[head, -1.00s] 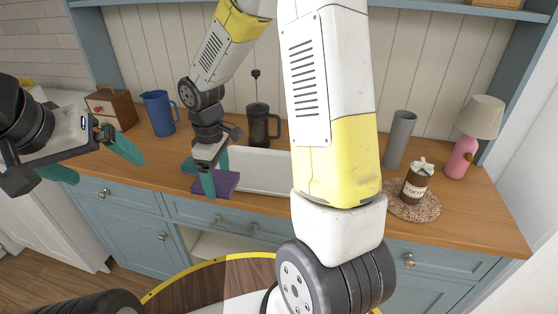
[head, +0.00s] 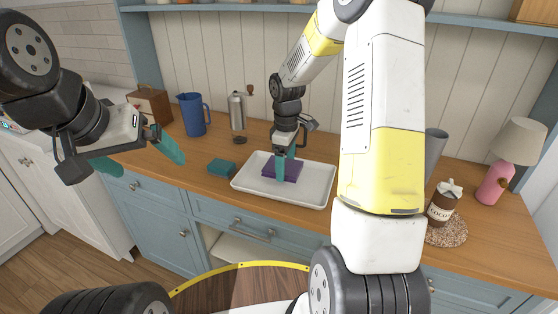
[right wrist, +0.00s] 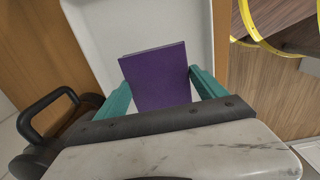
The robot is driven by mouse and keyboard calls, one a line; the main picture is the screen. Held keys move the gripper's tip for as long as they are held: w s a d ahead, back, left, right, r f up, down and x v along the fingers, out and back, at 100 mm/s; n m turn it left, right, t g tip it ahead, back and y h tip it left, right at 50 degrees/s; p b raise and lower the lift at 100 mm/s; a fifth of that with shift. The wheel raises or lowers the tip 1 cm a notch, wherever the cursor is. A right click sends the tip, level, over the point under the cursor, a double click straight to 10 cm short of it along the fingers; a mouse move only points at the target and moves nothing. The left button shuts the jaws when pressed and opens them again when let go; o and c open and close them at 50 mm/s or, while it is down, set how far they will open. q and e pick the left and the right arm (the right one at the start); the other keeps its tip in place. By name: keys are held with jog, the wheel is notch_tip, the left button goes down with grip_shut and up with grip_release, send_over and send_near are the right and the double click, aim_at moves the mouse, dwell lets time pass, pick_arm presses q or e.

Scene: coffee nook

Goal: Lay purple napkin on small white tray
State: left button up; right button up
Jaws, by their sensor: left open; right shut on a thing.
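The purple napkin (head: 268,170), a folded flat square, is over the left-middle part of the white tray (head: 312,186). My right gripper (head: 285,168) is shut on it from above. In the right wrist view the napkin (right wrist: 157,75) sits between the two teal fingers, with the tray (right wrist: 95,30) beneath it. I cannot tell whether its underside touches the tray floor. My left gripper (head: 146,158) is open and empty, out in front of the counter's left part.
A teal block (head: 221,169) lies just left of the tray. A blue pitcher (head: 193,115), a silver grinder (head: 237,111) and a wooden box (head: 150,105) stand behind. A cocoa jar (head: 442,205) and a pink lamp (head: 495,183) stand at right. My right arm hides part of the counter.

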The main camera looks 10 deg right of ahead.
aim_at(288, 165)
jog(key=shift+w+d, duration=0.15)
jog(key=shift+d, duration=0.15)
jog(key=shift+w+d+f, duration=0.1)
jog(key=shift+f, duration=0.8)
jog(key=shift+w+d+f, duration=0.1)
jog(key=shift+f, duration=0.8)
jog(key=o, duration=1.3)
jog(key=shift+f, duration=0.15)
